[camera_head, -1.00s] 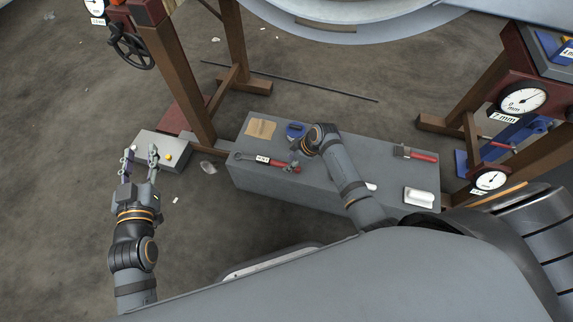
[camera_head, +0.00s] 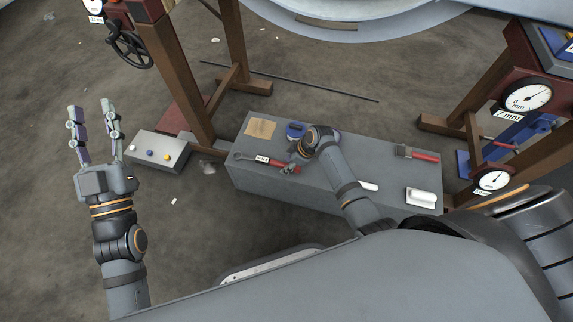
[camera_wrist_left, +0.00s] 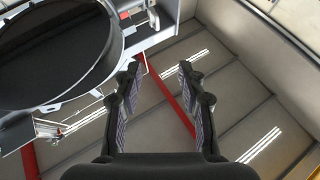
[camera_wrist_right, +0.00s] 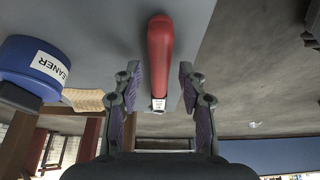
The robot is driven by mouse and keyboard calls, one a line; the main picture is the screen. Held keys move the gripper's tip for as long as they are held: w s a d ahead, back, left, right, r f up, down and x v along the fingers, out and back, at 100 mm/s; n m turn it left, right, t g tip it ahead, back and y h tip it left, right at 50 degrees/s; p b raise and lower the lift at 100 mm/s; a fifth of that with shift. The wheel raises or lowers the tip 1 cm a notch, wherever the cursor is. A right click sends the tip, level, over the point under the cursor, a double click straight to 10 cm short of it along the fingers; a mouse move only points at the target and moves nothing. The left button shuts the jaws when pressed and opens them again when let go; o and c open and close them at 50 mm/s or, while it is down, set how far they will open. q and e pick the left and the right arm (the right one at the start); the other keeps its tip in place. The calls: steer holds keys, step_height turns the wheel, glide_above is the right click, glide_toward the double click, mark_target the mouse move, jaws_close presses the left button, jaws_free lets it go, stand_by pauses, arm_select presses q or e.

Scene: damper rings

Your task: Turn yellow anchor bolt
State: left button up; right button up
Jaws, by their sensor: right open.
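A small yellow knob (camera_head: 166,157), perhaps the yellow anchor bolt, sits on a low grey block (camera_head: 163,143) at left in the head view. My left gripper (camera_head: 88,106) is open and empty, raised beside the block at its left. The left wrist view shows its spread fingers (camera_wrist_left: 160,75) against the ceiling. A wrench (camera_head: 247,157) with a red handle (camera_head: 285,168) lies on the long grey bench. My right gripper (camera_head: 293,162) is over the handle. In the right wrist view the red handle (camera_wrist_right: 160,50) lies between the open fingers, with gaps at both sides.
A blue knob (camera_head: 150,153) and a white knob (camera_head: 135,148) share the block. Brown posts (camera_head: 180,80) stand behind.

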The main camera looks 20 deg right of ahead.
arm_select(q)
steer(key=shift+s+r+m+t+h, duration=0.15)
steer(key=shift+s+r+t, duration=0.25)
steer(key=shift+r, duration=0.4)
steer(key=shift+s+r+m+t+h, duration=0.1)
steer(key=shift+s+r+t, duration=0.3)
steer(key=shift+r, duration=0.4)
steer(key=shift+s+r+m+t+h, duration=0.15)
steer(key=shift+s+r+t, duration=0.25)
steer(key=shift+r, duration=0.4)
arm_select(e)
steer(key=shift+w+a+f, duration=0.15)
steer(key=shift+a+f, duration=0.05)
steer(key=shift+f, duration=0.35)
steer(key=shift+c, duration=0.4)
jaws_close()
